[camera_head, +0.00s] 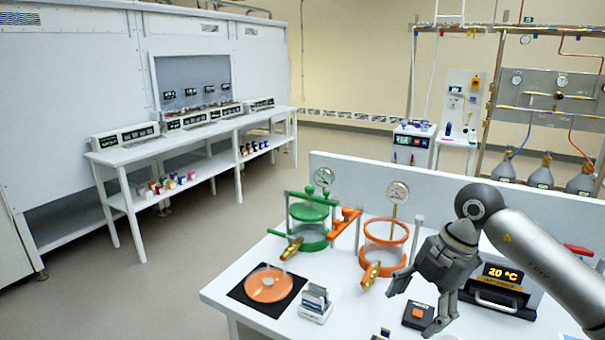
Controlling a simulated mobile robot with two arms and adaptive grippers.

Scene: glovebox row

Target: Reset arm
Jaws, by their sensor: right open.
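My right gripper (418,302) hangs over the right part of the white table (228,288). Its fingers point down and to the left, stand apart, and hold nothing. My right arm comes in from the right edge and hides part of the temperature unit (498,290), which reads 20 °C. The gripper is in front of and to the right of the orange-rimmed vessel (384,245). It looks close above a small black device with an orange top (417,314), but I cannot tell whether it touches. My left gripper is not in view.
A green-lidded vessel (309,213) with a gauge stands left of the orange one. An orange disc (268,284) lies on a black mat, beside a small holder (316,301). A long bench (160,146) with instruments lines the left wall. Open floor (190,265) lies between bench and table.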

